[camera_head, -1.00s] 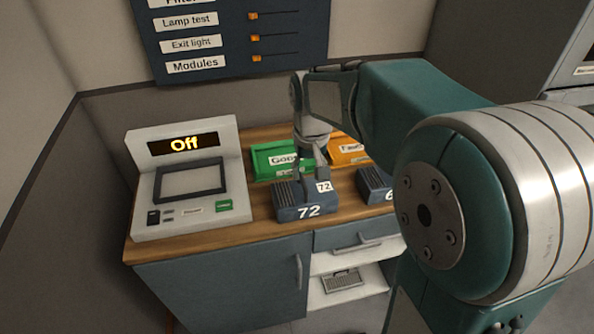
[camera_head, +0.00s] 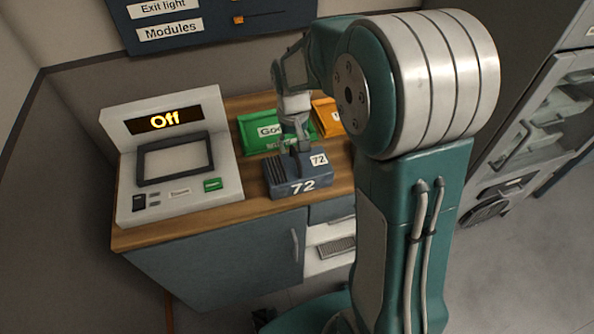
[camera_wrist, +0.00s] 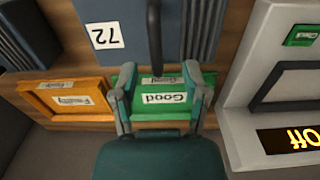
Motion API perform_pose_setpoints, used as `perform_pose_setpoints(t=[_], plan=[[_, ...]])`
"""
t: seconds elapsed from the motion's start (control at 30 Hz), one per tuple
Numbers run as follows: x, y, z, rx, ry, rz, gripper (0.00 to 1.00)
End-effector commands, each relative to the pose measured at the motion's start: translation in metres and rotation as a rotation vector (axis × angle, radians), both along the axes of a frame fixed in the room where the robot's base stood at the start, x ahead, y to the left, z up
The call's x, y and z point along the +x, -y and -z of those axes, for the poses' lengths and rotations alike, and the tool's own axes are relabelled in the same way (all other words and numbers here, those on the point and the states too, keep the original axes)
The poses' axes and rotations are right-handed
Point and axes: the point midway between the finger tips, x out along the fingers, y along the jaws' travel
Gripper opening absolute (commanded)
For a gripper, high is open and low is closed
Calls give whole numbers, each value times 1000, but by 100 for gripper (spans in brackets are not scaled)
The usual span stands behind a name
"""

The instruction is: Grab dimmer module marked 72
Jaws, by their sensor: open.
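The dimmer module marked 72 (camera_head: 288,187) is a blue-grey box with ribbed vents, standing upright on the wooden bench top near its front edge. Its white 72 label (camera_wrist: 104,36) shows upside down in the wrist view. A dark upright handle (camera_wrist: 155,38) stands out from the module, in line with the gap between my fingers. My gripper (camera_head: 296,146) is over the rear part of the module, with fingers apart. In the wrist view my open gripper (camera_wrist: 160,92) has nothing between its fingertips. Whether the fingers touch the handle cannot be told.
A green Good tray (camera_head: 257,131) and an orange Faulty tray (camera_wrist: 68,99) stand behind the module. A grey console reading Off (camera_head: 175,160) is at left. Another dark module (camera_wrist: 28,35) is beside module 72. My arm covers the bench's right side.

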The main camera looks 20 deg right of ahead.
Motion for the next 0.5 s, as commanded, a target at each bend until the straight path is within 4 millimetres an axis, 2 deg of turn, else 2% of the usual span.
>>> perform_pose_setpoints(t=[0.03,0.2,0.3,0.5], plan=[[-3,2,10,0,-6,1,58],[-4,4,34,0,-4,0,58],[-4,4,40,0,-3,0,58],[-4,3,41,0,-1,0,58]])
